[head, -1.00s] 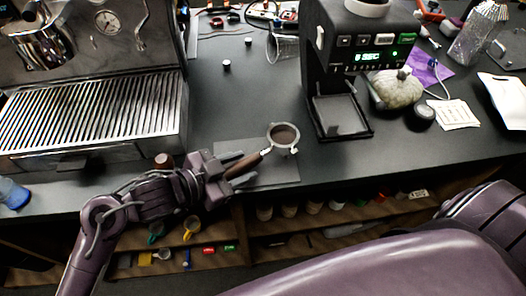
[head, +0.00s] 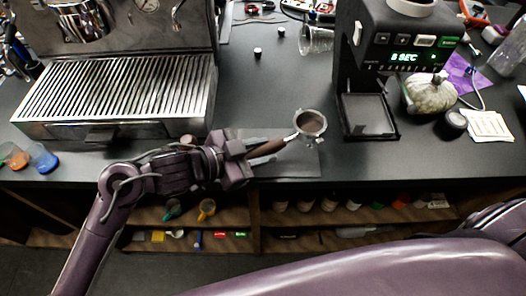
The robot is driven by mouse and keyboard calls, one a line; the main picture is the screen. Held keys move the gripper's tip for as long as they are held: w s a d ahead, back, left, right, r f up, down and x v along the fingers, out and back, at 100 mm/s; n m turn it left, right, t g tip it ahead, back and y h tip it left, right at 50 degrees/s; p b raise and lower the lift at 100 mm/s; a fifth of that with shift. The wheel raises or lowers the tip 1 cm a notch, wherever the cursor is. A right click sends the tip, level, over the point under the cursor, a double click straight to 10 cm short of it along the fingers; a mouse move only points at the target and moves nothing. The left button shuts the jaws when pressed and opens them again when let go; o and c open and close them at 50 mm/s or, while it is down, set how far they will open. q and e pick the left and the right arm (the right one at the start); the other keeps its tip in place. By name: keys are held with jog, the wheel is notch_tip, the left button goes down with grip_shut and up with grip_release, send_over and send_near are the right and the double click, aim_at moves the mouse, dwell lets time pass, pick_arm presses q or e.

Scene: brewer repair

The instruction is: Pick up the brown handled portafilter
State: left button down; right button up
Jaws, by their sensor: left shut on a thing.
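The portafilter (head: 311,123) has a round metal basket filled with dark brown and a brown handle (head: 267,149) pointing left toward my gripper. It is over a thin grey mat (head: 300,166) near the front edge of the counter; I cannot tell whether it touches the mat. My left gripper (head: 247,153) comes in from the left and is shut on the handle, hiding its end. My right gripper is not in view; only part of that arm shows at the lower right.
The espresso machine (head: 115,85) stands at the left with a slatted drip tray. The black grinder (head: 385,60) stands right of the portafilter. Open shelves (head: 225,215) with small items are below the counter.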

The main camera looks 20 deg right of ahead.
pick_arm(q)
notch_tip(320, 180, up, 18)
jog(key=p, duration=0.2)
jog(key=shift+r, duration=0.1)
jog(key=c, duration=1.8)
grip_release()
grip_shut()
